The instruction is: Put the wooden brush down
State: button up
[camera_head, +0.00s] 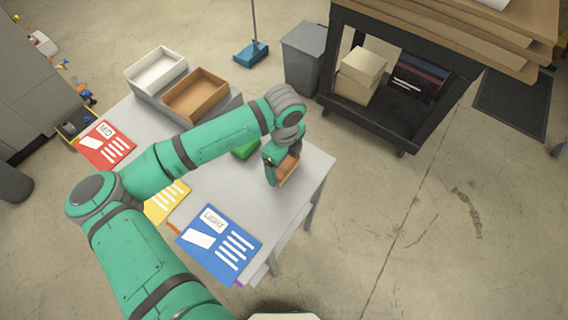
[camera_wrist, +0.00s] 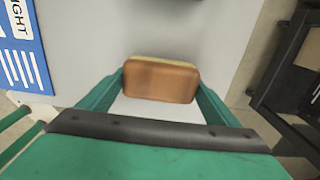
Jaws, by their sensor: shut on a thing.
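The wooden brush (camera_wrist: 160,81) is a brown block with a thin pale layer along its far edge. In the wrist view it sits between the two fingers of my gripper (camera_wrist: 160,86), which is shut on it. In the head view my gripper (camera_head: 279,171) is over the right part of the grey table (camera_head: 222,185), and the brush (camera_head: 288,169) shows partly at its right side. The gripper hides the rest of the brush. I cannot tell whether the brush touches the table top.
A blue "LIGHT" sheet (camera_head: 219,244), a yellow sheet (camera_head: 167,202) and a red "MID" sheet (camera_head: 105,146) lie on the table. A green object (camera_head: 246,149) is behind my gripper. White (camera_head: 156,70) and brown (camera_head: 195,94) trays stand at the back.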

aim_at(284, 163)
jog(key=shift+f, duration=0.2)
jog(key=shift+f, duration=0.2)
jog(key=o, duration=1.7)
jog(key=shift+c, duration=0.2)
jog(key=shift+r, duration=0.1)
notch_tip(284, 163, up, 12)
jog(key=shift+r, duration=0.1)
